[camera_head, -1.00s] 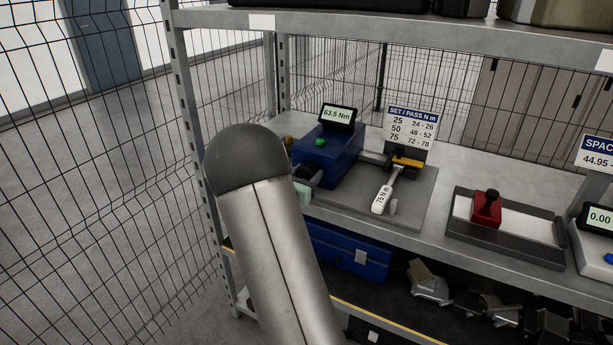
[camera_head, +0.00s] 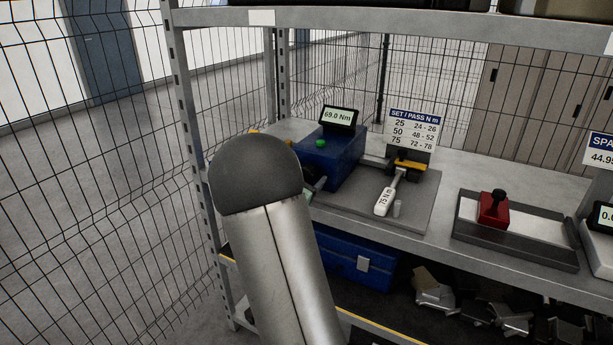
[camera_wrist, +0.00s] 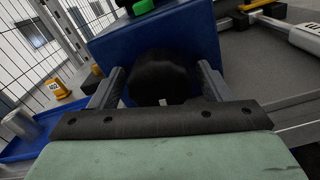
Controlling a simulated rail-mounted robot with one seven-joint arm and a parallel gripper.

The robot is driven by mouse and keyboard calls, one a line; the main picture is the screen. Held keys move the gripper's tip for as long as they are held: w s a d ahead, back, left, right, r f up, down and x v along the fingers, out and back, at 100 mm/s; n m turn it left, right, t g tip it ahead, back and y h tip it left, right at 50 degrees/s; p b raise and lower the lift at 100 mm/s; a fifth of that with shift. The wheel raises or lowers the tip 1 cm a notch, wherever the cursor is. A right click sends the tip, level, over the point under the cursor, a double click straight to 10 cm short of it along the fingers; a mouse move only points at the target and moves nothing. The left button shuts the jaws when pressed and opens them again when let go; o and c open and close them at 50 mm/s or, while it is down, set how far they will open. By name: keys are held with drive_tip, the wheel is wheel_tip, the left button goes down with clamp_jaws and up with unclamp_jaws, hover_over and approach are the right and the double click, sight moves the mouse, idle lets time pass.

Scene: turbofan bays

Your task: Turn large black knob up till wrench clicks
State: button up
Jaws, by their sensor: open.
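The large black knob (camera_wrist: 160,78) is on the front of the blue tester box (camera_head: 333,160). A small white mark shows at its lower edge in the wrist view. My gripper (camera_wrist: 161,68) is open, with one finger on each side of the knob; I cannot tell whether they touch it. The display (camera_head: 338,116) on the box reads 69.0 Nm. The wrench (camera_head: 388,193), with a white handle marked 75 N m, lies on the grey plate beside the box, its head at a black and yellow holder (camera_head: 408,165).
A sign (camera_head: 412,128) lists 75 with 72 - 78. A green button (camera_head: 323,143) tops the box. A red block with a black knob (camera_head: 493,207) stands to the right. A shelf post (camera_head: 195,150) and wire fence (camera_head: 100,200) are close on the left.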

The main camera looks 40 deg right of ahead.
drive_tip(key=shift+a, duration=0.1)
drive_tip(key=b+v, duration=0.1)
drive_tip(key=v, duration=1.6)
drive_tip(key=shift+b, duration=0.4)
drive_tip(key=shift+s+a, duration=0.1)
drive_tip(key=shift+s, duration=0.05)
